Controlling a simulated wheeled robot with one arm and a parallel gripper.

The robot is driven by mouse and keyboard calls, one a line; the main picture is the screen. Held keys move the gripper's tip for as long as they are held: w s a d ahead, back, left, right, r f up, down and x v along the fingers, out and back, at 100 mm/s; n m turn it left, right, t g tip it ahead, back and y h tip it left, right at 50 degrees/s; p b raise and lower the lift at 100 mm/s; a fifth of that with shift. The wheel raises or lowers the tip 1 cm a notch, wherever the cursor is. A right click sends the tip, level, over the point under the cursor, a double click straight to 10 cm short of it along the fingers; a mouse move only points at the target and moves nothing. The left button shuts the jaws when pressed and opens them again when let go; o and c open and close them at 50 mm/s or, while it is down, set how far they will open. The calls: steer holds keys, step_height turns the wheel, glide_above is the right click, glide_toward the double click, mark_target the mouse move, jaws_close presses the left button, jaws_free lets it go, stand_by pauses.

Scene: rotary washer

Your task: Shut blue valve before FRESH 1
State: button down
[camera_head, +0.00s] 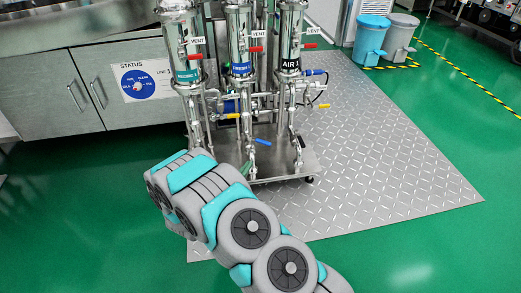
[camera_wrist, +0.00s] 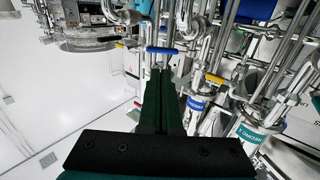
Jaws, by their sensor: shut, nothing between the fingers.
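The FRESH 1 column (camera_head: 239,40) is the middle of three steel columns and has a blue label. A blue valve handle (camera_head: 263,142) shows low down, to the right below it. Another blue handle (camera_head: 313,72) is by the AIR 1 column (camera_head: 290,35). In the wrist view a blue handle (camera_wrist: 162,50) lies crosswise just beyond the fingertips of my gripper (camera_wrist: 161,72). The fingers are shut and empty; I cannot tell whether they touch the handle.
Yellow handles (camera_head: 232,116) (camera_head: 324,106) and a green handle (camera_head: 246,168) sit close by on the pipes. Red vent handles are above. A steel cabinet (camera_head: 60,95) stands left. The metal floor plate (camera_head: 390,150) at right is clear; bins (camera_head: 371,40) stand behind.

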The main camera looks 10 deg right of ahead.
mark_target(266, 143)
steer(key=b+x, duration=0.1)
steer(key=x, duration=1)
steer(key=shift+d, duration=0.1)
steer(key=d+n+t+y, duration=0.1)
steer(key=y, duration=0.1)
steer(key=w+d+n+t+y, duration=0.1)
steer(key=n+y, duration=0.1)
steer(key=d+n+t+y+b, duration=0.1)
steer(key=y, duration=0.1)
steer(key=shift+w+n, duration=0.3)
steer(key=shift+n, duration=0.1)
steer(key=shift+w+a, duration=0.15)
steer(key=shift+w, duration=0.05)
steer(key=shift+w+d+r, duration=0.1)
steer(key=shift+w+d, duration=0.3)
steer(key=shift+w, duration=0.2)
steer(key=shift+w+d+r, duration=0.1)
